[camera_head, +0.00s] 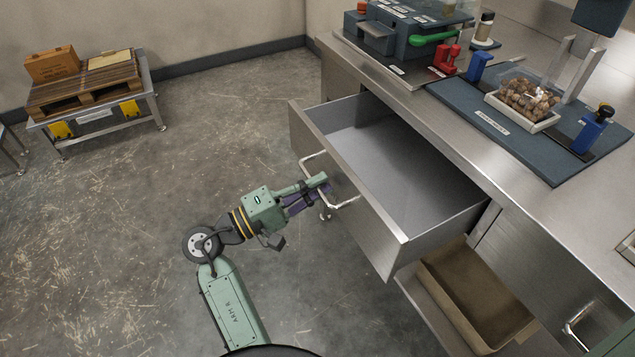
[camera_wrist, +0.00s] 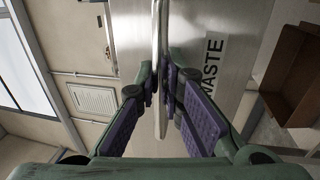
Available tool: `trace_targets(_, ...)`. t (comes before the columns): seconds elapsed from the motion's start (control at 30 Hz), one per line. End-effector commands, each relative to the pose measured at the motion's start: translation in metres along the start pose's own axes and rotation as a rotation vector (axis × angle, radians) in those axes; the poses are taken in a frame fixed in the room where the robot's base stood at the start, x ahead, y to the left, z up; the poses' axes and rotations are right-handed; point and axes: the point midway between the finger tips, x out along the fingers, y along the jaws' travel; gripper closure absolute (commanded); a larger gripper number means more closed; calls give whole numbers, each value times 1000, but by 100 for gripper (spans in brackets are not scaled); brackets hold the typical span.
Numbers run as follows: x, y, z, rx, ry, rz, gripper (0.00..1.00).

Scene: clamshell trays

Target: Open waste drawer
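The waste drawer (camera_head: 372,225) stands pulled far out from the steel counter, and its grey inside is empty. Its front bears a WASTE label (camera_wrist: 212,62) in the wrist view. A light metal bar handle (camera_head: 346,203) sits on the drawer front; it runs up the middle of the wrist view (camera_wrist: 160,40). My gripper (camera_head: 324,187) is at the handle, with its purple-padded fingers on either side of the bar. In the wrist view the fingertips (camera_wrist: 161,82) close in on the bar and look shut on it. The fingers partly hide the handle in the head view.
A brown bin (camera_head: 455,318) sits below the drawer. Another handle (camera_head: 580,325) is on the front at the lower right. The counter holds a tray of brown pieces (camera_head: 548,122) and clamps. A low pallet table (camera_head: 140,88) stands far left. The floor between is clear.

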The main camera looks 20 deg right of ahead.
Motion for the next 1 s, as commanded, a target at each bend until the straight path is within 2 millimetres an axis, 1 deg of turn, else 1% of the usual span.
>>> trace_targets(0.03,0,0,0,0,-1,0,88)
trace_targets(0.3,0,0,0,0,0,0,70)
trace_targets(0.57,0,0,0,0,0,0,70)
trace_targets(0.67,-4,0,-1,0,2,1,70)
trace_targets(0.77,-16,0,-1,0,4,0,70)
trace_targets(0.87,-36,0,-1,0,6,1,70)
trace_targets(1.0,-67,0,-1,1,6,0,70)
